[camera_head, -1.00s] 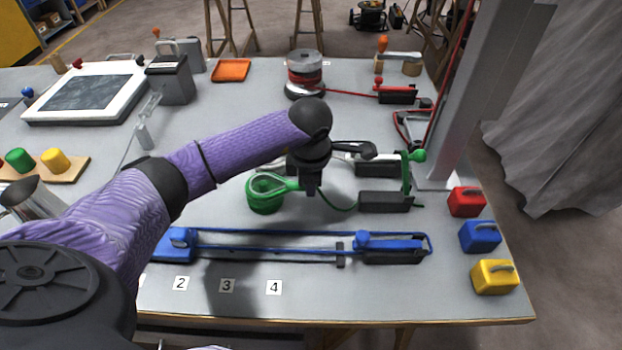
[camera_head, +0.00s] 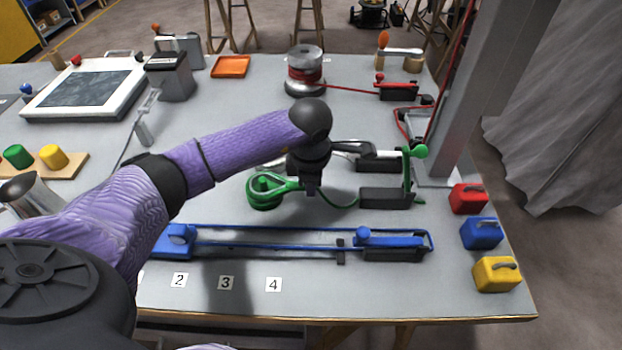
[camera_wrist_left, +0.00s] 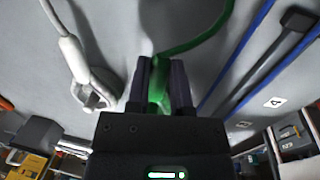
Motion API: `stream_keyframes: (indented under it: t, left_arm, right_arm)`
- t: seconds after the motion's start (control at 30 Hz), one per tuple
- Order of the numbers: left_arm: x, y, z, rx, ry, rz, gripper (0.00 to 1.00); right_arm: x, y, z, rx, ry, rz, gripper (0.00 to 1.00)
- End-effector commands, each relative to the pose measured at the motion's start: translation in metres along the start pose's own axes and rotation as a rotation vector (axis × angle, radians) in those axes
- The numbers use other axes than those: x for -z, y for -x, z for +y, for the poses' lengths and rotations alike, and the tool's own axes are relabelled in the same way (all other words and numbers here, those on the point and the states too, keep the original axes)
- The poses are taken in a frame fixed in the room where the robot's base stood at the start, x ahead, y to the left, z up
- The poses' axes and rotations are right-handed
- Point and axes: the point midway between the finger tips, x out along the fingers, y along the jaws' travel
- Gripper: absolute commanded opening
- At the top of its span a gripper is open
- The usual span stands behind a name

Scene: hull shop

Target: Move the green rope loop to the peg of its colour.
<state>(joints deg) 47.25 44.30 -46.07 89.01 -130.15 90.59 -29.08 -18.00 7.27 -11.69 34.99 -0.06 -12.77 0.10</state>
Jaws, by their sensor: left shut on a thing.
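The green peg (camera_head: 263,182) stands on a green base near the table's middle. The green rope loop (camera_head: 289,185) appears to lie around this peg, low on it. Its tail runs right to a dark block by a green-knobbed post (camera_head: 420,151). My left gripper (camera_head: 311,191), just right of the peg, is shut on the green rope loop. In the left wrist view my left gripper (camera_wrist_left: 160,75) has green rope (camera_wrist_left: 157,92) between its fingers, and rope runs up and right. My arm hides part of the area behind. My right gripper is not in view.
A blue rope (camera_head: 290,231) stretches between blue fittings in front. A red drum (camera_head: 305,72) with red rope stands behind. A pillar (camera_head: 475,110) and red, blue and yellow weights (camera_head: 497,273) are at right. A white rope (camera_wrist_left: 73,60) lies beside the gripper.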

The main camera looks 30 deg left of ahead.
Motion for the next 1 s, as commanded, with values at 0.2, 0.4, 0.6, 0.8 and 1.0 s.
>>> stream_keyframes:
  t: [0.2, 0.4, 0.6, 0.8, 1.0]
  left_arm:
    - [0.0000, 0.0004, 0.0002, -0.001, 0.000, 0.000, 0.31]
    - [0.0000, 0.0003, 0.0001, 0.000, 0.000, 0.000, 0.68]
    - [0.0000, 0.0003, 0.0001, 0.000, 0.000, 0.000, 0.79]
    - [0.0000, 0.0003, 0.0001, 0.000, 0.000, 0.000, 0.97]
    - [0.0000, 0.0003, 0.0001, 0.000, 0.000, 0.000, 0.97]
  right_arm:
    - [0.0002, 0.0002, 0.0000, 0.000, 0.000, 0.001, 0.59]
    - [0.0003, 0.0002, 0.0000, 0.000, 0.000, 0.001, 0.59]
    - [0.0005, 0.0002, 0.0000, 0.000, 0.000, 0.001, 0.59]
    - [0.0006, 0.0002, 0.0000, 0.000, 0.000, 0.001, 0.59]
    - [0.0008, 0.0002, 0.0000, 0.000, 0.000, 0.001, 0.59]
